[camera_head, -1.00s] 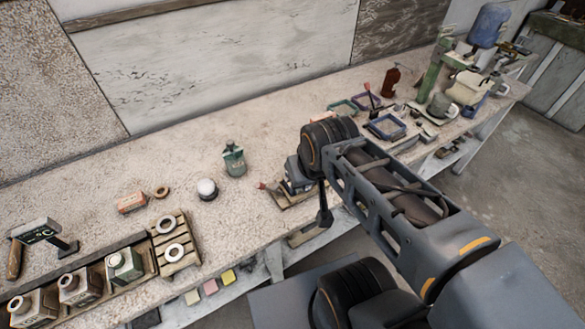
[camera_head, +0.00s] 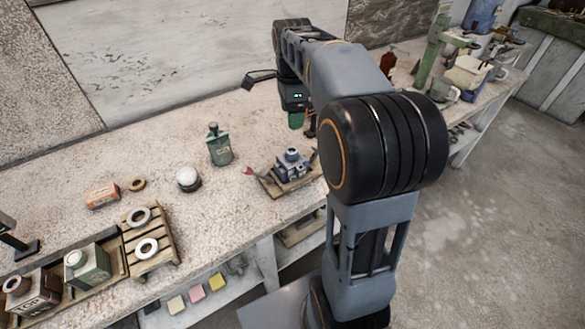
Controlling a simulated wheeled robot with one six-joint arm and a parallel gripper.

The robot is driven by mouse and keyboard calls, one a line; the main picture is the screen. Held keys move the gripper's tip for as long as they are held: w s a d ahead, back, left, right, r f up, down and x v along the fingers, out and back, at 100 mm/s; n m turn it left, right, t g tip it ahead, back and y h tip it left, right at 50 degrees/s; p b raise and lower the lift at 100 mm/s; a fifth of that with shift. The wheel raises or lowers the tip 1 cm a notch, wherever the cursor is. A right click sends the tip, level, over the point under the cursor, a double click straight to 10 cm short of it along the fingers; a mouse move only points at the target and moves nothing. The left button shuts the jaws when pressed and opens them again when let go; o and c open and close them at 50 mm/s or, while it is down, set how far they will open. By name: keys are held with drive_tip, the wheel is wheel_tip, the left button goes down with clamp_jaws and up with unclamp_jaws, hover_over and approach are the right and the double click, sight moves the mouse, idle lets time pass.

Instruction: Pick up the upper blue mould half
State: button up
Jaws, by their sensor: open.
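The blue-grey mould (camera_head: 291,163) sits on a small wooden board near the front edge of the bench in the head view. Its upper half has a round opening on top. I cannot clearly make out the seam between upper and lower half. My gripper (camera_head: 303,122) hangs above and behind the mould, just to its right in the picture, apart from it. The gripper is open and nothing shows between its fingers, which are small and partly hidden by my arm.
A green bottle (camera_head: 219,146) and a white-topped round pot (camera_head: 188,179) stand left of the mould. A slatted wooden rack (camera_head: 163,262) with pale rings lies further left. A red-handled tool (camera_head: 251,171) lies by the board. My arm hides part of the bench to the right.

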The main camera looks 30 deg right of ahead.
hover_over(293, 152)
drive_tip(key=shift+m, duration=0.4)
wheel_tip(293, 152, down, 8)
drive_tip(key=shift+s+a+b, duration=0.1)
drive_tip(key=shift+b, duration=0.25)
drive_tip(key=shift+f, duration=2.95)
drive_tip(key=c, duration=1.1)
drive_tip(key=shift+r, duration=0.15)
